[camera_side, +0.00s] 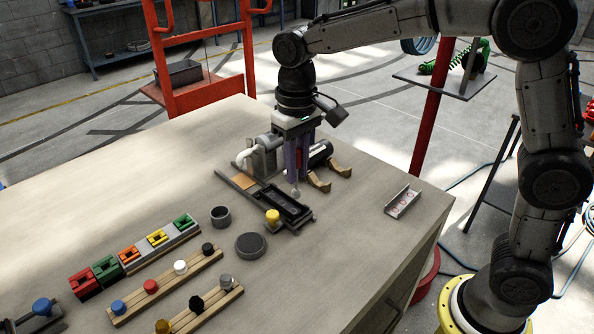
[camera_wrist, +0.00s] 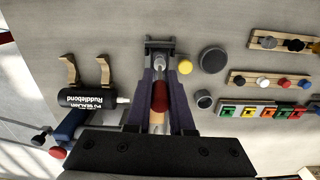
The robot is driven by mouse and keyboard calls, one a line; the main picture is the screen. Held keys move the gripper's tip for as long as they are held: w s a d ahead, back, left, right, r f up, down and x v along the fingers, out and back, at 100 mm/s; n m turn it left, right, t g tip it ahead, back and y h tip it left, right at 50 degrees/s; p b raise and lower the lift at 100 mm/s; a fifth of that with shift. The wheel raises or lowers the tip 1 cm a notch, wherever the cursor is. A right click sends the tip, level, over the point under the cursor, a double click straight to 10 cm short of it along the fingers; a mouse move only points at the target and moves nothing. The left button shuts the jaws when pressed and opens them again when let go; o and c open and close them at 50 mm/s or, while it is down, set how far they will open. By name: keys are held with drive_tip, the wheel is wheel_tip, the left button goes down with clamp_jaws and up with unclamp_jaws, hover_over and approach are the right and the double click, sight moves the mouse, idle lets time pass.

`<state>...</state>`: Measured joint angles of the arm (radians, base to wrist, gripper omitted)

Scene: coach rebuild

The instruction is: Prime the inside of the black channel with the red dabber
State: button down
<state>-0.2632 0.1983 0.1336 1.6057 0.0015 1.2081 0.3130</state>
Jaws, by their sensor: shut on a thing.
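My gripper (camera_side: 297,172), with purple fingers, points down and is shut on the red dabber. In the wrist view the dabber's red body (camera_wrist: 160,97) shows between the fingers. In the side view a pale tip (camera_side: 296,193) shows just below the fingers, at the far right part of the black channel (camera_side: 283,207). The channel is a dark, long, open trough lying on the table, also seen in the wrist view (camera_wrist: 157,57). I cannot tell whether the tip touches the inside of it. My fingers hide part of the channel in the wrist view.
A yellow knob (camera_side: 272,215) stands beside the channel. A black bottle (camera_wrist: 92,101) lies by wooden cradles (camera_side: 340,169). A grey cup (camera_side: 220,216), a round grey disc (camera_side: 250,245) and racks of coloured knobs (camera_side: 166,285) stand left. Free table lies around a small metal tray (camera_side: 403,202).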

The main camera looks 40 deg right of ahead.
drive_tip(key=shift+r, duration=1.6)
